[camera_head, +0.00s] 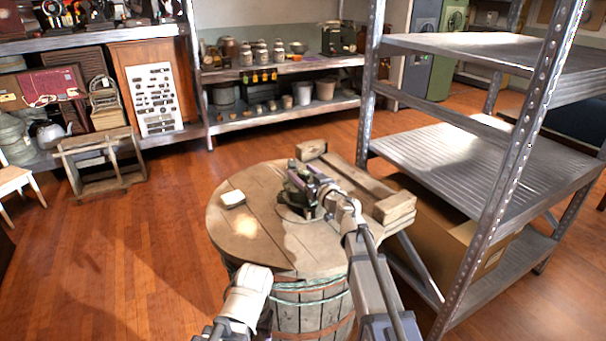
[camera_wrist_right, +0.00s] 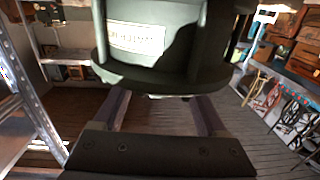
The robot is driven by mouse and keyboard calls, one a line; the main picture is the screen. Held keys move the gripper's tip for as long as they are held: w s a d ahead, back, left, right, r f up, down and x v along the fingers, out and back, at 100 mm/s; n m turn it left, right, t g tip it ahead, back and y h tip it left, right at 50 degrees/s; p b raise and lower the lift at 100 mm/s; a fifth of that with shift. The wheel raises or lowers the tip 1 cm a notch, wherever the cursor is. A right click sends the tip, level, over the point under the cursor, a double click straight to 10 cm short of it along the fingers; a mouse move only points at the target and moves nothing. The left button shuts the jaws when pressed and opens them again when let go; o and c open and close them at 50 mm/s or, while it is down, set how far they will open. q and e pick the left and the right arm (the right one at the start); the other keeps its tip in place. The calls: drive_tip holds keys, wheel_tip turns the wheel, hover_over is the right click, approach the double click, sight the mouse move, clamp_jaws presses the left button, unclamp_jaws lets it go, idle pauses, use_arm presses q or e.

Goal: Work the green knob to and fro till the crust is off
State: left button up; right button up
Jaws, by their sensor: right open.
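A dark green device (camera_head: 296,188) stands on the round wooden top of a barrel (camera_head: 245,232). My right gripper (camera_head: 322,197) is at the right side of this device in the head view. In the right wrist view, a dark green round body with a flange and a pale label plate (camera_wrist_right: 136,37) fills the top middle. The two fingers of my right gripper (camera_wrist_right: 163,108) are apart, one on each side below this body. I cannot tell whether they touch it. I cannot single out the knob or any crust. My left arm shows at the lower middle, but its gripper does not.
A small pale block (camera_head: 232,199) lies on the barrel top, left of the device. A wooden frame (camera_head: 357,178) lies behind and right of the device. A metal shelf rack (camera_head: 470,170) stands close on the right. The floor at left is mostly clear.

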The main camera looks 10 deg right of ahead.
clamp_jaws()
idle(0.6)
